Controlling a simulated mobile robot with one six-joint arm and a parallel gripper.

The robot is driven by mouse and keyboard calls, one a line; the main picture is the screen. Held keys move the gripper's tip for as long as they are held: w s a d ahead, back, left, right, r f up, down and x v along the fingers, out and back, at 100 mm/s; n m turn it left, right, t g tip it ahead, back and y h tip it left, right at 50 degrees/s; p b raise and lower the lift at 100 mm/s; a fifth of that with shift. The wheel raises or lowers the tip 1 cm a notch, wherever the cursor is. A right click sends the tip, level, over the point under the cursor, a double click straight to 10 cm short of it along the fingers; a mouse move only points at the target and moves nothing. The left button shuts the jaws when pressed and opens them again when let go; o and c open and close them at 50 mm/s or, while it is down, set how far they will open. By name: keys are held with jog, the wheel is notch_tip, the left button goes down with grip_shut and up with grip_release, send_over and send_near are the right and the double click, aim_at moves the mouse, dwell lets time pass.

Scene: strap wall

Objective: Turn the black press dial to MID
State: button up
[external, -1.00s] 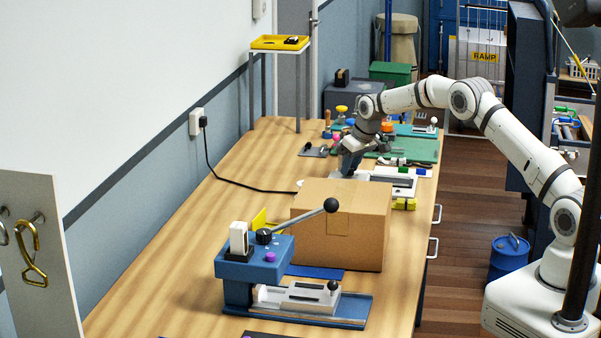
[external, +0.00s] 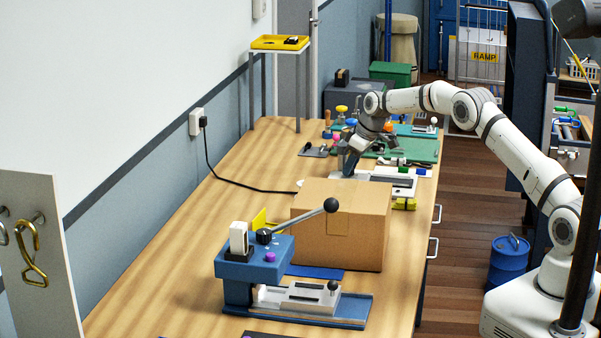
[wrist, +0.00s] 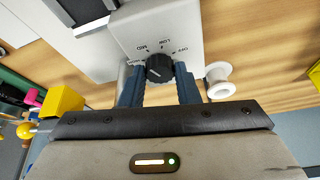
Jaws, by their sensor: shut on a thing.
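In the wrist view the black dial (wrist: 159,68) sits on a white housing (wrist: 190,22) with printed labels around it, among them OFF, LOW and MID. My gripper (wrist: 160,84) has its blue fingers on either side of the dial and is shut on it. A faint pale mark shows on the dial, but I cannot tell for certain which label it points to. In the external view my gripper (external: 349,168) is low over the table beyond the cardboard box. The dial is hidden there.
The cardboard box (external: 360,240) stands in front of my gripper. Nearer is a blue press (external: 240,268) with a long black-knobbed lever and its own black knob. A white spool-like piece (wrist: 219,80) is right of the dial, and a yellow block (wrist: 62,101) is left.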

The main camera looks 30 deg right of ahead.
jog(key=o, duration=1)
jog(key=shift+b+v, duration=0.7)
jog(key=shift+v, duration=3.2)
